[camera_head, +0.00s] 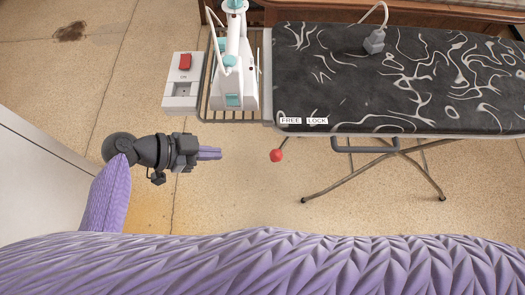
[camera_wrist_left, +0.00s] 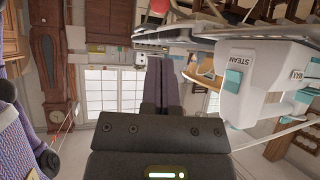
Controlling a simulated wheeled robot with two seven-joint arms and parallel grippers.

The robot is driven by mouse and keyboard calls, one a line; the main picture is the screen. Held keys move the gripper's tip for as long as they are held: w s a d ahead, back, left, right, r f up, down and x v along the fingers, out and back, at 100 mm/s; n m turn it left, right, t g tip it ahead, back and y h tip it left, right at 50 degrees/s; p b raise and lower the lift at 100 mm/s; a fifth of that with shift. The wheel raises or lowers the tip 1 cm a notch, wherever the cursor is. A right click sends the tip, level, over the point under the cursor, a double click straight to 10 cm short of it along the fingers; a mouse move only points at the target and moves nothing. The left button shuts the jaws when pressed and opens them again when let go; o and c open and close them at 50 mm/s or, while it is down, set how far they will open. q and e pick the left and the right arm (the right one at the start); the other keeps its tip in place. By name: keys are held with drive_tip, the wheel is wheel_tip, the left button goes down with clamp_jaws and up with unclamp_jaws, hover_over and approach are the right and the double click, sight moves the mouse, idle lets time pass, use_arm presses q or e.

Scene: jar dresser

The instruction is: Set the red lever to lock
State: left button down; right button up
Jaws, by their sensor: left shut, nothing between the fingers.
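The red lever knob (camera_head: 276,155) hangs below the near left corner of the ironing board (camera_head: 400,85). Its thin stem runs up under the board's edge, beneath the "FREE" label (camera_head: 291,121). The "LOCK" label (camera_head: 317,121) is just to the right, so the knob leans to the FREE side. My left gripper (camera_head: 219,153) points right at about the knob's height in the head view, with a clear gap to its left. Its purple fingers are shut and empty, and also show in the left wrist view (camera_wrist_left: 163,85). My right gripper is not in view.
A white and teal steam iron (camera_head: 234,70) stands on the wire rack (camera_head: 215,116) left of the board. A box with a red switch (camera_head: 182,95) is beside it. A grey plug (camera_head: 374,42) lies on the board. Folding legs (camera_head: 420,170) stand below right. Floor around the knob is clear.

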sight(272, 156)
use_arm(q)
drive_tip(key=b+x, duration=0.4)
drive_tip(key=x, duration=0.9)
drive_tip(key=shift+w+f, duration=0.15)
drive_tip(key=shift+f, duration=0.05)
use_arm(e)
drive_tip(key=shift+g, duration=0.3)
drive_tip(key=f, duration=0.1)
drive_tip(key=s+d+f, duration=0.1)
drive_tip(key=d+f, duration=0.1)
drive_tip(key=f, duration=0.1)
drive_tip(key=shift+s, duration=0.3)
use_arm(q)
drive_tip(key=shift+d, duration=0.15)
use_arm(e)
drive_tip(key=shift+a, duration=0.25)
